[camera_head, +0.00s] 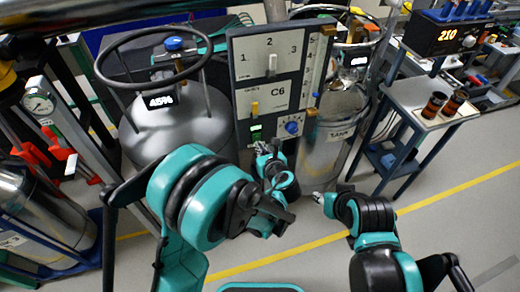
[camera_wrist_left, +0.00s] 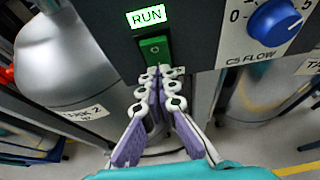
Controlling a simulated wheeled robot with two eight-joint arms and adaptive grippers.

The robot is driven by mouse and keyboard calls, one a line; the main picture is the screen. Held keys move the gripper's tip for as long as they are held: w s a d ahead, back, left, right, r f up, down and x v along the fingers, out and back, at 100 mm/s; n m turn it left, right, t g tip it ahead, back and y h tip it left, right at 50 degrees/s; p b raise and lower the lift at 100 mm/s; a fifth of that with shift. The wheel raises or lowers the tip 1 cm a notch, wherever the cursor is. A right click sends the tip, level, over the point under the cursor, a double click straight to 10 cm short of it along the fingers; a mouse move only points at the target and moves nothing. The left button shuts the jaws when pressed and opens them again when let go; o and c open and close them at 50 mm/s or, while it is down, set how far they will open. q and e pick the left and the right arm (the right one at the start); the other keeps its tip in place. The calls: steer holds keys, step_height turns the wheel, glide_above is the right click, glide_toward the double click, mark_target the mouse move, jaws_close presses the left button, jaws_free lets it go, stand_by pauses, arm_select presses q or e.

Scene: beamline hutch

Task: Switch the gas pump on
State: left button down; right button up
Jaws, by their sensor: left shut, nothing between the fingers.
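A grey control panel (camera_head: 285,75) marked C6 stands between the tanks. In the left wrist view a lit RUN display (camera_wrist_left: 146,16) glows on it, with a green rocker switch (camera_wrist_left: 154,46) just below. The display also shows small and green in the head view (camera_head: 256,128). My left gripper (camera_wrist_left: 160,74) is shut and empty, its fingertips at the lower edge of the switch; whether they touch it I cannot tell. My right gripper (camera_head: 319,198) is low, right of the panel and apart from it; its finger state is too small to tell.
A blue C5 FLOW knob (camera_wrist_left: 275,22) sits right of the switch. A large grey tank (camera_head: 180,125) stands left of the panel, and another tank (camera_head: 322,150) stands right. A cart (camera_head: 425,95) with two dark cylinders is farther right. Open floor lies in front.

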arm_select(q)
steer(key=shift+w+r+p, duration=0.2)
steer(key=shift+r+p, duration=0.2)
steer(key=shift+r, duration=0.1)
steer(key=shift+w+r, duration=0.1)
steer(key=shift+r, duration=0.05)
arm_select(e)
steer(key=shift+w+r, duration=0.3)
steer(key=shift+r, duration=0.1)
